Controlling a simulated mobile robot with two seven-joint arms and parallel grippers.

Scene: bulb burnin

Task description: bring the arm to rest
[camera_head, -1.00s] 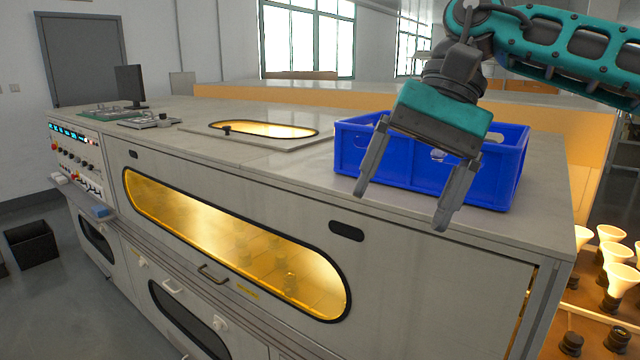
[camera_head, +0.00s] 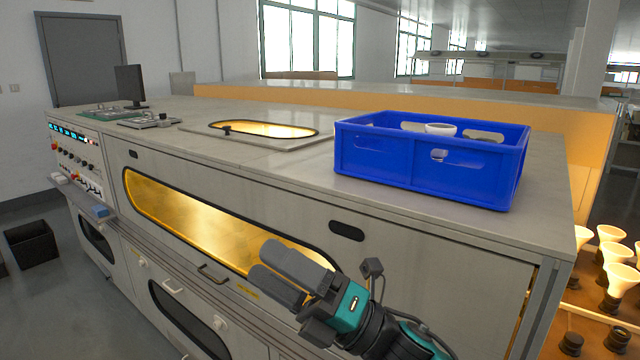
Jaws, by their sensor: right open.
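My right gripper (camera_head: 290,272) is in the lower middle of the head view, in front of the cabinet's front face. Its two grey fingers point up and to the left, seen at a slant. It is open, with nothing visible between the fingers. My right arm comes in from the bottom edge. My left gripper is out of view.
A blue crate (camera_head: 384,176) with white items inside stands on the grey cabinet top (camera_head: 250,166). The cabinet has a long lit window (camera_head: 190,215). White bulbs (camera_head: 612,262) stand at the right. A black bin (camera_head: 32,246) is on the floor at left.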

